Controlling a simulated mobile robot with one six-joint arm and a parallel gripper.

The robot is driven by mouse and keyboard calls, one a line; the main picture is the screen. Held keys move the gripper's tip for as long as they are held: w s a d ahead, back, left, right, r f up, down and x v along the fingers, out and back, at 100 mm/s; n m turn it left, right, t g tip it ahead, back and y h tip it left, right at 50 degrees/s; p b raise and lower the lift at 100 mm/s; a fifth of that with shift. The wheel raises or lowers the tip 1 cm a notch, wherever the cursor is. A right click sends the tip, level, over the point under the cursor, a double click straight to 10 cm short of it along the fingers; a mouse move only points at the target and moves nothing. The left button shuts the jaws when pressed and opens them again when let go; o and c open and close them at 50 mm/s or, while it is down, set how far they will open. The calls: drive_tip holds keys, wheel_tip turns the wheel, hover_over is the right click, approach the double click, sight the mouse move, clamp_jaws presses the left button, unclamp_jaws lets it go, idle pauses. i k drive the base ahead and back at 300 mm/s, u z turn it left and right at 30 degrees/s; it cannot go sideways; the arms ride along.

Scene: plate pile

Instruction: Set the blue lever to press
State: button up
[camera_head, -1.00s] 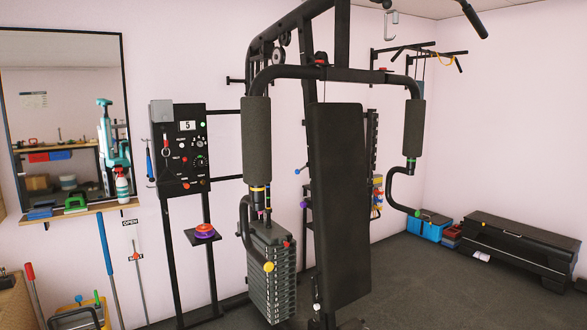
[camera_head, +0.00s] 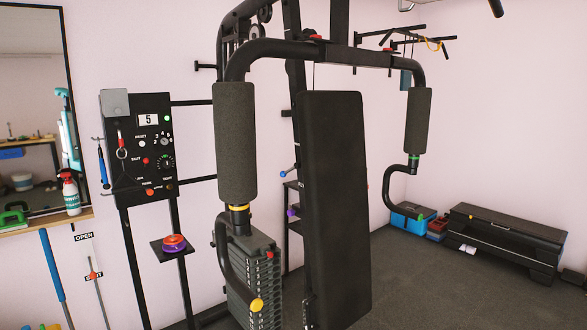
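A small lever with a blue ball knob (camera_head: 284,174) sticks out to the left, just behind the black upright pad of the weight machine (camera_head: 336,200). Its rod runs up and right to a dark post, partly hidden by the pad. I cannot read any label or setting beside it. A purple knob (camera_head: 291,212) shows lower on the same dark frame. My gripper is not directly in view.
A black control panel (camera_head: 140,145) showing "5" stands left of the machine, with a small shelf (camera_head: 180,252) below it. Padded arms hang in front of the machine. A black bench (camera_head: 505,240) and blue box (camera_head: 405,221) stand at the right wall. The floor between is clear.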

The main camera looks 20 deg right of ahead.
sight(297, 165)
drive_tip(key=z, duration=0.1)
drive_tip(key=i, duration=0.35)
drive_tip(key=z, duration=0.15)
drive_tip(key=k, duration=1.35)
drive_tip(key=u, duration=0.4)
drive_tip(key=i, duration=1)
drive_tip(key=u, duration=0.5)
drive_tip(key=i, duration=0.45)
drive_tip(key=u, duration=0.05)
